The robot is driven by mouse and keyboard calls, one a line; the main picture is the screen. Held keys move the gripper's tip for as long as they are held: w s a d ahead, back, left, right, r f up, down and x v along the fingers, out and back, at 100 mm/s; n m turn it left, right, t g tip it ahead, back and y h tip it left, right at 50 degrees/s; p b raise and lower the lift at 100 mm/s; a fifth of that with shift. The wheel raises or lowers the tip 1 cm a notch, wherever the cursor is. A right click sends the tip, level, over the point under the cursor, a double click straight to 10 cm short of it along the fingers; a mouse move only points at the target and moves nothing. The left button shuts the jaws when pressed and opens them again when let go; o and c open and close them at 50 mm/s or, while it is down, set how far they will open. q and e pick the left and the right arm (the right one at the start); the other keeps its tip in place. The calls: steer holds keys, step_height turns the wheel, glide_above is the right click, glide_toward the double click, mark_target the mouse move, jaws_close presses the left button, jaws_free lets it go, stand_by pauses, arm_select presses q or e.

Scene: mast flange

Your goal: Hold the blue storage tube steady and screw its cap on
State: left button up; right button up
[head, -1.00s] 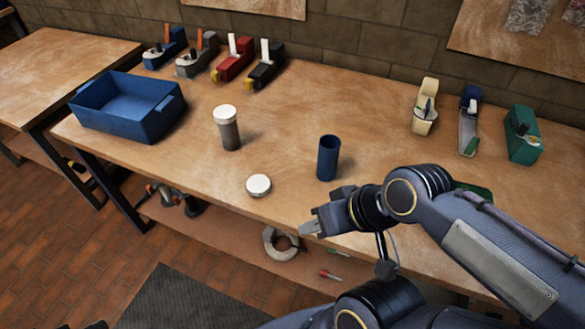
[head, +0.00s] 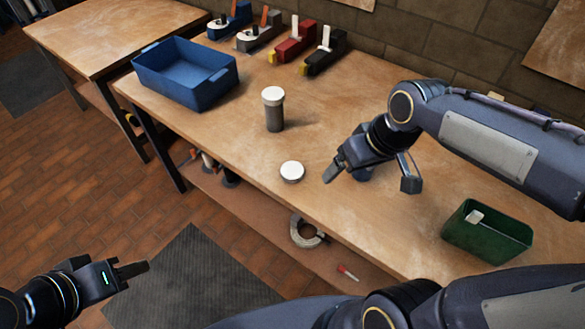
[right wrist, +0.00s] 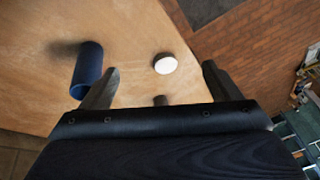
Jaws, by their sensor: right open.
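A round white cap (head: 292,171) lies flat on the bench near the front edge. The cap (right wrist: 165,64) appears between the finger ends in the right wrist view, with bench visible around it. My right gripper (head: 333,172) is open and empty above the bench. My left gripper (head: 138,268) is over the floor, away from the bench; its jaw opening is unclear.
A green bin (head: 486,236) stands at the right. The bench front between cap and green bin looks clear.

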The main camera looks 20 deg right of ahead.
steer(key=w+a+f+n+g+h+p, duration=0.1)
steer(key=w+a+f+n, duration=0.1)
steer(key=w, duration=0.4)
steer(key=w+a+f+n+g, duration=0.1)
steer(key=w+f+n, duration=0.15)
steer(key=w, duration=0.35)
steer(key=n+g+h, duration=0.1)
glide_above(292, 170)
steer(key=f, duration=0.7)
steer(key=shift+d+p, duration=0.2)
steer(key=shift+p, duration=0.2)
steer(key=shift+w+a+f+n, duration=0.1)
steer(key=shift+a+f+n, duration=0.05)
steer(key=shift+f+n, duration=0.1)
steer(key=shift+f, duration=1.3)
steer(key=shift+f, duration=0.1)
